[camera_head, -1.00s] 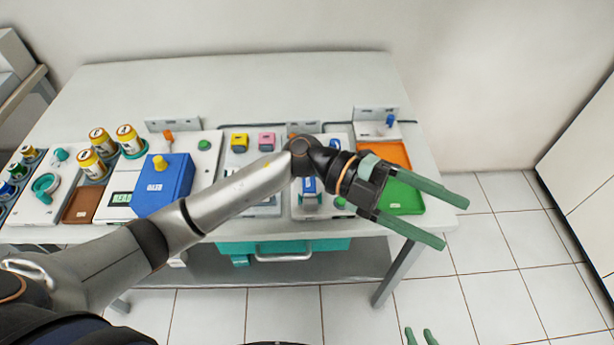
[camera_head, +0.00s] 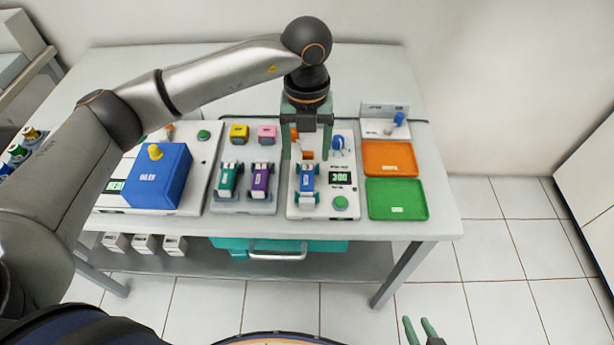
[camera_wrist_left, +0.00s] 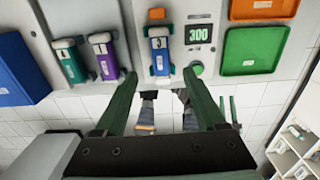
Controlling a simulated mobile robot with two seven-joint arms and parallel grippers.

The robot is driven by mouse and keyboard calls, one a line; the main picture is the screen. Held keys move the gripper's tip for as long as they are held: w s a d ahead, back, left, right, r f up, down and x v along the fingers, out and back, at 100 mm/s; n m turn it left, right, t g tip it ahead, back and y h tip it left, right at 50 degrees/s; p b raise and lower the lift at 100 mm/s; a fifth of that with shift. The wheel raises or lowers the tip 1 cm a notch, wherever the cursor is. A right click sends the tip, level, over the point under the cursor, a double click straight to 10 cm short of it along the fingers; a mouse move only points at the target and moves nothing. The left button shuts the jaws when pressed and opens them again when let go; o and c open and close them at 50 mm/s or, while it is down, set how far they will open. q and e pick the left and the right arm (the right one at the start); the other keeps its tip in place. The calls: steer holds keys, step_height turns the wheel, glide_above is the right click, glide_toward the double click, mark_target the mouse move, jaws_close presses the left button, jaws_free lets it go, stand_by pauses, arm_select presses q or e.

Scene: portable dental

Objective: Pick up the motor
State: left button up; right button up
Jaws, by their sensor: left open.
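No label marks the motor, and I cannot tell which unit it is. A blue-and-white unit (camera_head: 307,181) lies on the white station with a "300" display; it also shows in the wrist view (camera_wrist_left: 159,50). A teal unit (camera_head: 229,179) and a purple unit (camera_head: 262,178) lie on the tray to its left. My left gripper (camera_head: 307,154) is open and empty, fingers pointing down over the back of the white station, behind the blue unit in the picture. An orange piece (camera_head: 307,155) shows between its fingers. My right gripper (camera_head: 418,326) shows open at the bottom edge, away from the table.
A green button (camera_head: 340,202) and a blue knob-like part (camera_head: 338,143) sit on the station. An orange tray (camera_head: 389,158) and a green tray (camera_head: 397,199) lie to its right. A tall blue box (camera_head: 160,178) stands left. Yellow (camera_head: 239,132) and pink (camera_head: 267,132) blocks sit behind.

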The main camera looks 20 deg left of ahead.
mark_target(307, 176)
arm_select(q)
step_height(307, 176, down, 8)
steer(key=shift+w+r+p, duration=0.15)
steer(key=shift+p, duration=0.2)
jaws_close()
stand_by(0.6)
